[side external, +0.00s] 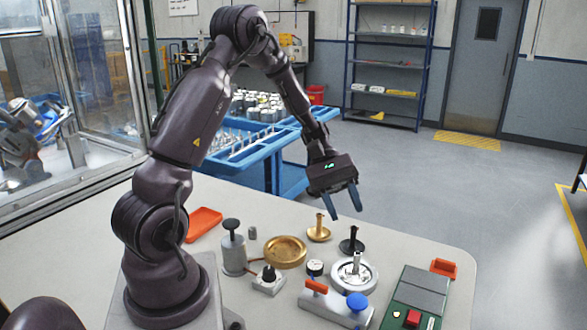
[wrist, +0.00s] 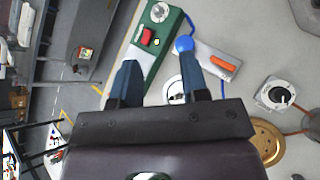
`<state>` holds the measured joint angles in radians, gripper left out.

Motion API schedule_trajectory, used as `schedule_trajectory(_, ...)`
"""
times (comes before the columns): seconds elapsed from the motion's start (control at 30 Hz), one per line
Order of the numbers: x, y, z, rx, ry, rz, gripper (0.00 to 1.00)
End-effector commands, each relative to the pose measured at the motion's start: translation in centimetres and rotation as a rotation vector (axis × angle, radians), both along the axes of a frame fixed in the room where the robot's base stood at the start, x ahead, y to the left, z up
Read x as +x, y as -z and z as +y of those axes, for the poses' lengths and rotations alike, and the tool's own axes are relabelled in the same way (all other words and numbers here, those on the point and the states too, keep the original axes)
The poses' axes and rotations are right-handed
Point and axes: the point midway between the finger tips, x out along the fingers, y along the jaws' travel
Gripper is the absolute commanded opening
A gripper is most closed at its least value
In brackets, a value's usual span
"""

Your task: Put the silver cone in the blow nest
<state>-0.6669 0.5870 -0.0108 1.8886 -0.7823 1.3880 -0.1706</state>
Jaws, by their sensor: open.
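A silver stemmed piece (side external: 357,261), which looks like the silver cone, stands upright in or on a round pale ring (side external: 371,281). The ring looks like the blow nest, but I cannot tell for sure, nor how the silver piece sits in it. My gripper (side external: 345,213) is open and empty, pointing down well above the table, over the area of the black and brass stemmed pieces. In the wrist view the open fingers (wrist: 158,60) flank a round pale part (wrist: 173,88), partly hidden by the gripper.
A black stemmed piece (side external: 351,244) and a brass one (side external: 319,233) stand behind the ring. A brass dish (side external: 285,252), a grey post (side external: 233,254) and a knobbed white box (side external: 269,283) lie left. An orange-handled, blue-knobbed fixture (side external: 335,303) and green control box (side external: 412,300) stand in front.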

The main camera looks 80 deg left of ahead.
Motion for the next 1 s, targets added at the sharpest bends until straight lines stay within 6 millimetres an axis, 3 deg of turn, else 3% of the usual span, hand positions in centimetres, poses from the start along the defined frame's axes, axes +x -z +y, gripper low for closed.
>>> schedule_trajectory(0.03, -0.5, -2.0, -1.6, 0.091, 0.084, -0.045, 0.41)
schedule_trajectory(0.2, -3.3, -6.3, -5.3, 0.375, 0.336, -0.201, 0.41)
schedule_trajectory(0.5, -9.2, -11.7, -9.3, 0.844, 0.725, -0.575, 0.41)
schedule_trajectory(0.7, -12.0, -13.6, -10.1, 1.074, 0.889, -0.813, 0.41)
schedule_trajectory(1.0, -13.1, -14.2, -10.2, 1.179, 0.953, -0.929, 0.41)
